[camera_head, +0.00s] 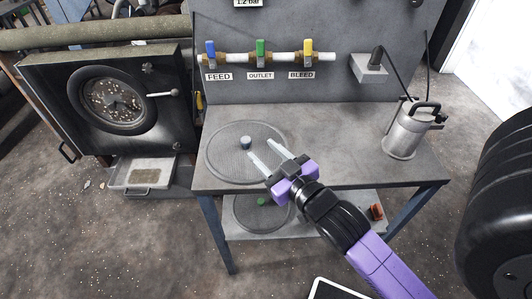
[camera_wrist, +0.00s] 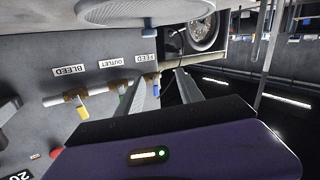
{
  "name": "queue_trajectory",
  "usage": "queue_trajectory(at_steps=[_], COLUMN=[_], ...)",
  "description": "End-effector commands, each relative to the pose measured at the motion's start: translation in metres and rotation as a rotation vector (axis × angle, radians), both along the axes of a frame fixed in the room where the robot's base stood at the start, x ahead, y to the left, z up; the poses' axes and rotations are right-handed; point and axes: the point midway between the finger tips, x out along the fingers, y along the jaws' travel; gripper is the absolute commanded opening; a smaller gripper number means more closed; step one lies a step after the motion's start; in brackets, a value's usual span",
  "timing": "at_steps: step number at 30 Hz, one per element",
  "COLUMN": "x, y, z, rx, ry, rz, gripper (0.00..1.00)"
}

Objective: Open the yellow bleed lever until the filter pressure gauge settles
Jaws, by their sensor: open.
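The yellow bleed lever (camera_head: 307,46) stands upright on the pipe above the BLEED label (camera_head: 301,75) in the head view. It also shows, upside down, in the wrist view (camera_wrist: 83,113). My gripper (camera_head: 261,149) is open and empty, over the round mesh screen on the bench, below and to the left of the lever and apart from it. In the wrist view its fingers (camera_wrist: 165,85) reach up past the valve row. A plate reading 1.2 bar (camera_head: 248,2) is cut off at the top edge; no gauge dial shows clearly.
The blue feed lever (camera_head: 211,48) and green outlet lever (camera_head: 260,48) share the pipe. The mesh screen (camera_head: 218,160) carries a small knob. A metal canister (camera_head: 404,135) stands at the bench's right, below a bracket with a cable (camera_head: 370,68). The bench middle is clear.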

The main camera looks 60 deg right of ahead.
Motion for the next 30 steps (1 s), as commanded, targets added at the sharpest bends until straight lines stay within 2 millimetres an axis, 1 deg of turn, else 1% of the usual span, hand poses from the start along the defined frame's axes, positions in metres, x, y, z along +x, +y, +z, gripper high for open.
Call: queue_trajectory(at_steps=[2,3,5,9,10,11,13,14,17,18,20,21,23,24,27,30], x=[0.000,0.000,0.000,-0.001,-0.002,-0.004,-0.008,-0.011,-0.024,-0.032,-0.046,-0.056,-0.072,-0.084,-0.113,-0.137], y=[0.000,0.000,0.000,-0.001,-0.003,-0.006,-0.020,-0.029,-0.069,-0.087,-0.116,-0.134,-0.160,-0.176,-0.212,-0.238], z=[0.000,0.000,0.000,0.000,0.000,0.000,0.006,0.010,0.032,0.041,0.054,0.062,0.074,0.081,0.100,0.116], rx=[0.000,0.000,0.000,0.000,0.000,-0.001,-0.005,-0.009,-0.021,-0.012,0.021,0.056,0.118,0.166,0.297,0.434], ry=[0.000,0.000,0.000,0.001,0.000,-0.001,-0.015,-0.026,-0.087,-0.120,-0.176,-0.223,-0.299,-0.358,-0.513,-0.666], rz=[0.000,0.000,0.000,-0.004,-0.010,-0.019,-0.058,-0.083,-0.192,-0.240,-0.316,-0.361,-0.423,-0.460,-0.528,-0.555], gripper=[0.44,0.42,0.30,0.02,0.00,0.00,0.00,0.00,0.00,0.00,0.00,0.00,0.00,0.00,0.00,0.00])
